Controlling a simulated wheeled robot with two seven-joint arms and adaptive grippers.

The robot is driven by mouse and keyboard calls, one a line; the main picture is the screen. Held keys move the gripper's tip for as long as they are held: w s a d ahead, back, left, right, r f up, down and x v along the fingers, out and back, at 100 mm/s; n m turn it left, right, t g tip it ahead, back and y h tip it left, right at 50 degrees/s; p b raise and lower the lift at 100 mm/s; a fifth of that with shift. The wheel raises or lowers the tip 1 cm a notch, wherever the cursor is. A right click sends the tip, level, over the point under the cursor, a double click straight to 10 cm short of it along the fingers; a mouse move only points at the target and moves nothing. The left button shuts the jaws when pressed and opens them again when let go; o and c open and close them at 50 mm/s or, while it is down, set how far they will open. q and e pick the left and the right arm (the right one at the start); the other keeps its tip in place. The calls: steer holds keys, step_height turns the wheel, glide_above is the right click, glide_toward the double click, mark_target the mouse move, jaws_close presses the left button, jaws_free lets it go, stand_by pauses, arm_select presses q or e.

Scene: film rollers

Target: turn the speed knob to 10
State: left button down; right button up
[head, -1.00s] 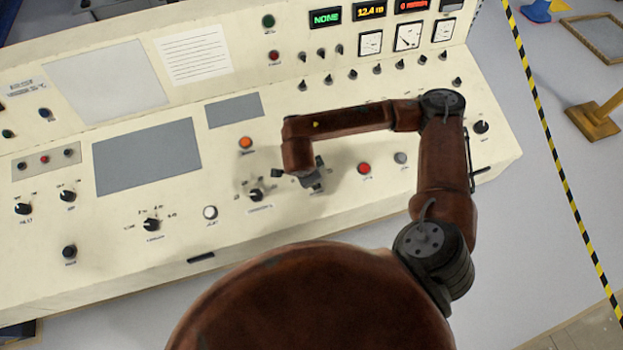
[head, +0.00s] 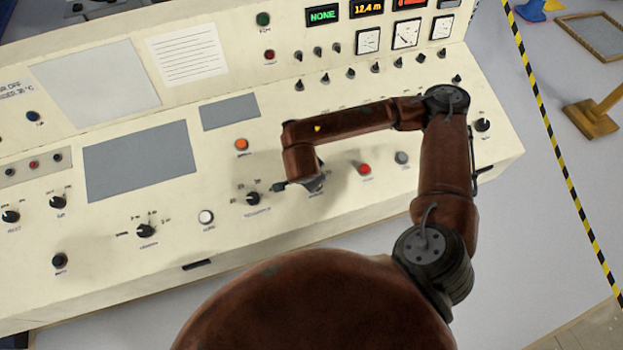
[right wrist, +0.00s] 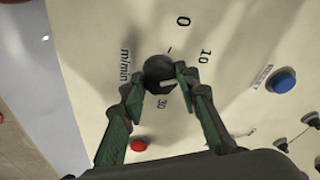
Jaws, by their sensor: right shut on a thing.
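The speed knob (right wrist: 158,70) is a round dark knob with a light mark, on the cream panel, seen in the right wrist view. Around it are printed 0, 10, 30 and m/min. The light mark lies on the lower side of the knob; which number it points to is not clear. My right gripper (right wrist: 160,78) is shut on the knob, one finger on each side. In the head view my right gripper (head: 313,184) is low on the sloping console (head: 110,225), and the arm hides the knob. My left gripper is not in view.
A red button (head: 365,169) and a grey button (head: 402,157) sit right of the gripper. A black selector knob (head: 253,198) is close on its left. Displays, dials and small switches line the upright back panel. A blue button (right wrist: 282,80) shows in the right wrist view.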

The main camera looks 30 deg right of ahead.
steer(key=o, duration=1.2)
steer(key=shift+c, duration=0.2)
steer(key=shift+a+r, duration=0.1)
steer(key=shift+r, duration=0.05)
steer(key=v, duration=1.1)
steer(key=shift+s+r, duration=0.2)
steer(key=shift+r, duration=0.15)
